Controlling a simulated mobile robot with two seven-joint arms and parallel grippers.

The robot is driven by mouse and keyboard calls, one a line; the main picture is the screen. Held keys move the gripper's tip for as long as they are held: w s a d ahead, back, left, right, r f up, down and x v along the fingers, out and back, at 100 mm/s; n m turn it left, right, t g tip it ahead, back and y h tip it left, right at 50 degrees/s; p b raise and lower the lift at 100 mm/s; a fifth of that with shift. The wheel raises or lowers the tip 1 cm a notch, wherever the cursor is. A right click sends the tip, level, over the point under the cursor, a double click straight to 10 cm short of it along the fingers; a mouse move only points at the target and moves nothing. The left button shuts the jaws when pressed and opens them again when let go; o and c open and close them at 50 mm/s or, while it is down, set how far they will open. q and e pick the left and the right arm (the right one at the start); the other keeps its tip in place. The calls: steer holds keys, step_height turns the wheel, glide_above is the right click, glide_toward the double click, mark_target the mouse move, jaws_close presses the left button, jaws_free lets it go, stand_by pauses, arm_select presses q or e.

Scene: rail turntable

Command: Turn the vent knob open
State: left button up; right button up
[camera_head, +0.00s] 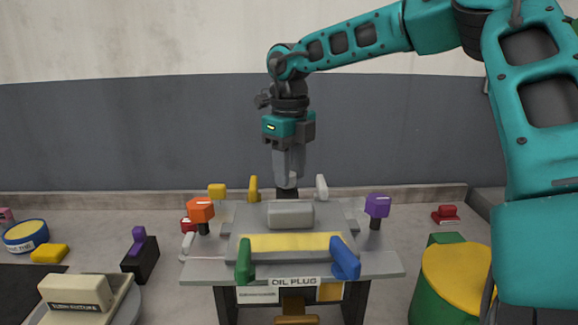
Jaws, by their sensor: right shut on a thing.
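A stepped grey fixture (210,268) stands in the middle, with an "OIL PLUG" label on its front edge. My right gripper (287,181) points straight down at the back of the fixture, behind a rounded grey block (290,214). Its fingers are shut on the top of a small dark piece (287,193), which I take to be the vent knob. The fingers hide its upper part, and no label on it is readable, so its turn angle cannot be told. My left gripper is not in view.
Around the fixture stand an orange knob (201,209), a purple knob (377,206), a green handle (244,261), a blue handle (345,259) and a white lever (321,187). A yellow-topped green drum (456,275) is at right. A beige block (76,292) is at lower left.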

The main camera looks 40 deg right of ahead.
steer(key=shift+n, duration=0.8)
steer(key=o, duration=1)
steer(key=shift+o, duration=0.2)
step_height(320, 180, up, 13)
steer(key=p, duration=0.1)
steer(key=shift+f, duration=0.1)
